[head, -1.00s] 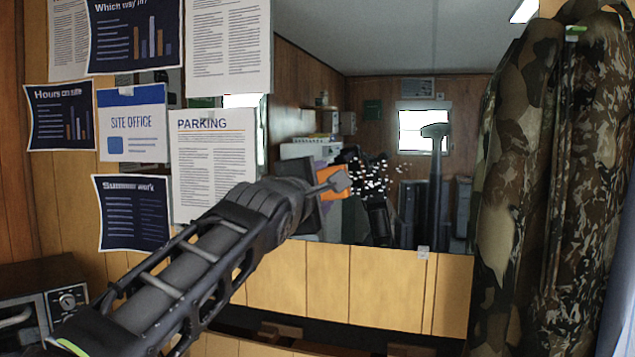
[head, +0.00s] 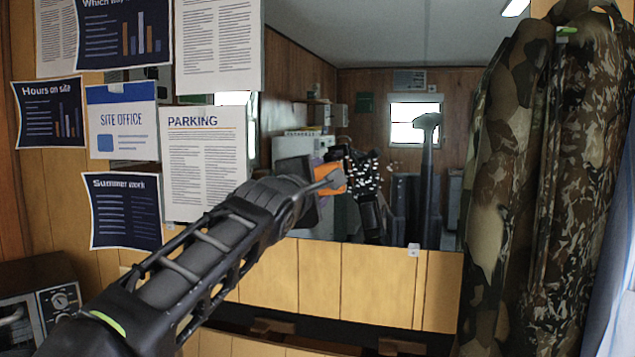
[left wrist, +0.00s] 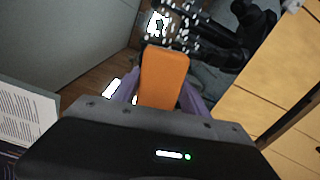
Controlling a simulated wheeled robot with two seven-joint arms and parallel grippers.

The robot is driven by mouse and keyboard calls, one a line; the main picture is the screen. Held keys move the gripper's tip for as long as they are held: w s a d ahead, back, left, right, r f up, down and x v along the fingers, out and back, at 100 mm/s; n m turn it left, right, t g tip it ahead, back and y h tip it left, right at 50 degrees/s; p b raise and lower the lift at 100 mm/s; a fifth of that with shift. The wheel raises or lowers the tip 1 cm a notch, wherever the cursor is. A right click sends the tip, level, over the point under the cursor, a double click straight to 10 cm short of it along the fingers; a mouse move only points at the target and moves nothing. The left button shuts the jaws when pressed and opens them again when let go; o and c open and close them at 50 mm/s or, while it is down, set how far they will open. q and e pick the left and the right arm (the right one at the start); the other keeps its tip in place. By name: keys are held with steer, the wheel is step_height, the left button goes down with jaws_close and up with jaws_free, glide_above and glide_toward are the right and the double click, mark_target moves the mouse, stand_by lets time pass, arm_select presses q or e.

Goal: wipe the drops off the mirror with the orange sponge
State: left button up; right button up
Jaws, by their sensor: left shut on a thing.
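The orange sponge (head: 331,178) is held in my left gripper (head: 326,184) in front of the mirror (head: 385,80). In the left wrist view the sponge (left wrist: 163,78) sits upright between the two purple fingers. White drops (head: 370,168) lie on the mirror just right of the sponge; in the left wrist view the drops (left wrist: 180,30) show beyond and around its far end. I cannot tell whether the sponge touches the glass. My arm's reflection shows behind the drops. My right gripper is not in view.
Paper notices, including a parking sheet (head: 205,165), hang left of the mirror, partly near my arm. Camouflage clothing (head: 545,180) hangs along its right side. A small clip (head: 413,250) is at the mirror's lower edge. An oven-like appliance (head: 45,300) stands lower left.

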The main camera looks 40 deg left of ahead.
mark_target(363, 179)
arm_select(q)
steer(key=shift+x, duration=0.95)
steer(key=shift+w+d+f+b, duration=0.1)
steer(key=shift+w+d+b, duration=0.05)
steer(key=shift+d+b, duration=0.35)
steer(key=shift+w+d+f+b, duration=0.15)
steer(key=shift+d+b, duration=0.1)
steer(key=shift+b, duration=0.3)
steer(key=shift+w+d+r+b, duration=0.1)
steer(key=shift+w+d+b, duration=0.15)
steer(key=shift+d, duration=0.55)
steer(key=shift+d+r, duration=0.15)
steer(key=shift+d, duration=0.15)
steer(key=shift+w+d+b, duration=0.3)
steer(key=shift+w+d, duration=0.1)
steer(key=shift+d, duration=0.45)
steer(key=shift+w+d, duration=0.3)
steer(key=shift+d, duration=0.6)
